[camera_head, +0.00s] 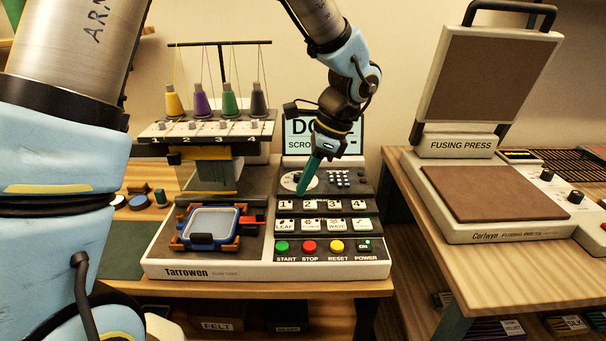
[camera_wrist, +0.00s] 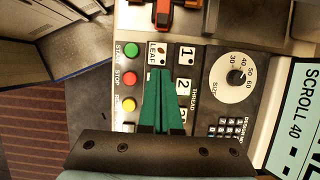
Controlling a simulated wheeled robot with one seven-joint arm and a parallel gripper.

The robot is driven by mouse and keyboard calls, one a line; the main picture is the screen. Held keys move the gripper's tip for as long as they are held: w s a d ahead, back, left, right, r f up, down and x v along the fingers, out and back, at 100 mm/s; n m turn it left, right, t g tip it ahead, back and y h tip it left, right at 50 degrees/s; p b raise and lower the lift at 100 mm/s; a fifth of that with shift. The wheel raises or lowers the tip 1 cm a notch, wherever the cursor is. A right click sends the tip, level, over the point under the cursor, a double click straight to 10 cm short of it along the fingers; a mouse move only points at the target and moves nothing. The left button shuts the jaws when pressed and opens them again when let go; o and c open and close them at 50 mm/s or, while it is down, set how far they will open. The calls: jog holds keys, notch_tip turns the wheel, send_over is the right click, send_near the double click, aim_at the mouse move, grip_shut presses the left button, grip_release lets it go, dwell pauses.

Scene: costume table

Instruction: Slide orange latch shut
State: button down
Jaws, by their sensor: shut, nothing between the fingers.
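The embroidery machine (camera_head: 160,268) carries a blue hoop frame (camera_head: 203,239) with pale fabric in it. Orange latch parts (camera_head: 248,226) show at the hoop's right side, with more orange at its left and corners. I cannot tell how far the latch is slid. In the wrist view an orange part (camera_wrist: 183,18) with a dark block beside it shows at the top edge. My gripper (camera_head: 303,190), with green fingers, is shut and empty above the machine's control panel, right of the hoop and apart from the latch. In the wrist view the fingertips (camera_wrist: 160,74) point toward the orange part.
The panel has number buttons (camera_head: 308,205), green, red and yellow buttons (camera_head: 309,247) and a dial (camera_head: 299,181). The screen (camera_head: 298,127) stands behind my gripper. Thread spools (camera_head: 201,104) and the needle head (camera_head: 208,170) rise behind the hoop. A fusing press (camera_head: 490,195) stands right.

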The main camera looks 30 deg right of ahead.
aim_at(262, 211)
jog(key=p+x, duration=0.1)
jog(key=x, duration=0.4)
jog(key=shift+a+f, duration=0.15)
jog(key=shift+f, duration=0.1)
jog(key=a, duration=0.1)
jog(key=w+a+p, duration=0.1)
jog(key=a, duration=0.1)
jog(key=shift+w+f, duration=0.2)
jog(key=shift+w+a+f+p, duration=0.15)
jog(key=shift+w+a+p, duration=0.05)
jog(key=shift+a+p, duration=0.2)
jog(key=shift+w+a, duration=0.25)
jog(key=shift+a, duration=0.25)
jog(key=shift+w+a, duration=0.25)
jog(key=shift+a, duration=0.25)
jog(key=d, duration=0.1)
jog(key=s+d, duration=0.1)
jog(key=d, duration=0.1)
jog(key=s+d, duration=0.1)
jog(key=shift+d+r, duration=0.25)
jog(key=shift+r, duration=0.1)
jog(key=b+v, duration=0.1)
jog(key=v, duration=0.8)
jog(key=shift+a+b, duration=0.25)
jog(key=shift+b, duration=0.1)
